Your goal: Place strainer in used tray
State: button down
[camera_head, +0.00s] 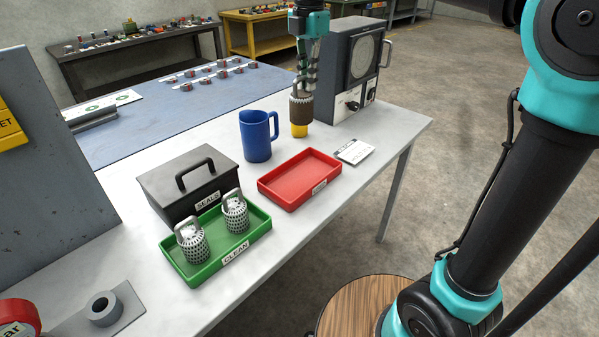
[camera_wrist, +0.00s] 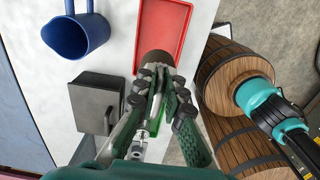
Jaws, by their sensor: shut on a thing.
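My gripper (camera_head: 308,78) points down in the head view and is shut on a brown, dirty-looking strainer (camera_head: 301,108). In the wrist view my gripper's fingers (camera_wrist: 157,85) close around this brown strainer (camera_wrist: 157,58). A yellow part (camera_head: 299,130) shows directly below it; I cannot tell whether it belongs to the strainer. The empty red tray (camera_head: 300,203) lies on the table, nearer than the strainer in the head view. It also shows in the wrist view (camera_wrist: 138,35), its lower edge next to the strainer. The exact gap is unclear.
A blue jug (camera_head: 257,137) stands left of the red tray. The green tray (camera_head: 194,279), marked CLEAN, holds two grey strainers (camera_head: 236,211). A black box (camera_head: 160,187), a white card (camera_head: 354,152) and a grey instrument (camera_head: 340,100) stand nearby.

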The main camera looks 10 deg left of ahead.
notch_tip(320, 180, down, 20)
dwell(0.6)
jog(key=c, duration=1.6)
grip_release()
